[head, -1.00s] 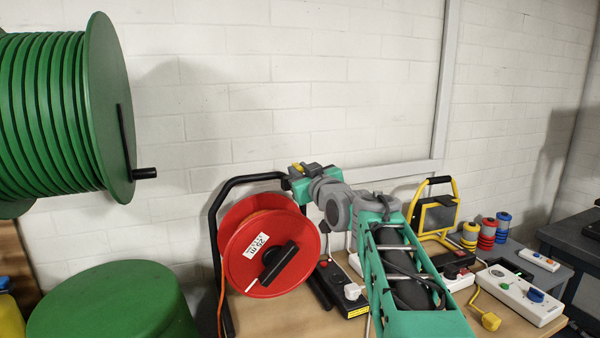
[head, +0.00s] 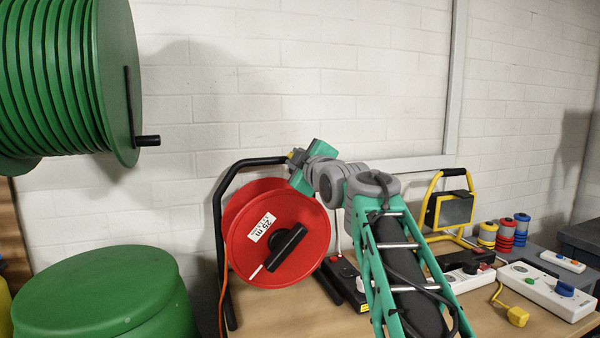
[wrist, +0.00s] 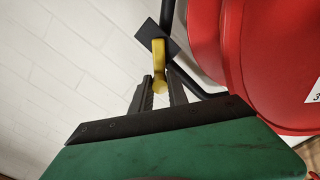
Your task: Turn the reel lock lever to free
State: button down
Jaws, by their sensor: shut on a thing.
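The red cable reel (head: 240,250) stands on the bench in a black tube frame, with a white label and a black crank bar on its face. The yellow lock lever (wrist: 159,62) sits on a black plate (wrist: 146,36) on the frame tube in the wrist view. My gripper (wrist: 161,83) is shut on the lever's end, one finger on each side. In the head view my gripper (head: 294,158) is behind the reel's upper right edge, at the frame's top bar. Its fingers and most of the lever are hidden there.
A large green drum (head: 70,85) hangs at the upper left, above a green round bin (head: 105,295). A yellow work lamp (head: 447,210), power strips (head: 545,292) and coloured spools (head: 505,232) stand right of my arm. The white wall is close behind.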

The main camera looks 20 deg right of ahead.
jog(key=n+b, duration=0.1)
jog(key=f+n+b, duration=0.1)
jog(key=n+b, duration=0.1)
jog(key=shift+a, duration=0.35)
jog(key=shift+s+a+f+n+b, duration=0.1)
jog(key=shift+a+f+n+b, duration=0.05)
jog(key=shift+n+b, duration=0.85)
jog(key=c, duration=1.3)
grip_release()
jog(key=shift+f+n, duration=0.2)
jog(key=shift+n, duration=0.1)
jog(key=s, duration=0.7)
jog(key=shift+s, duration=0.35)
jog(key=shift+a, duration=0.2)
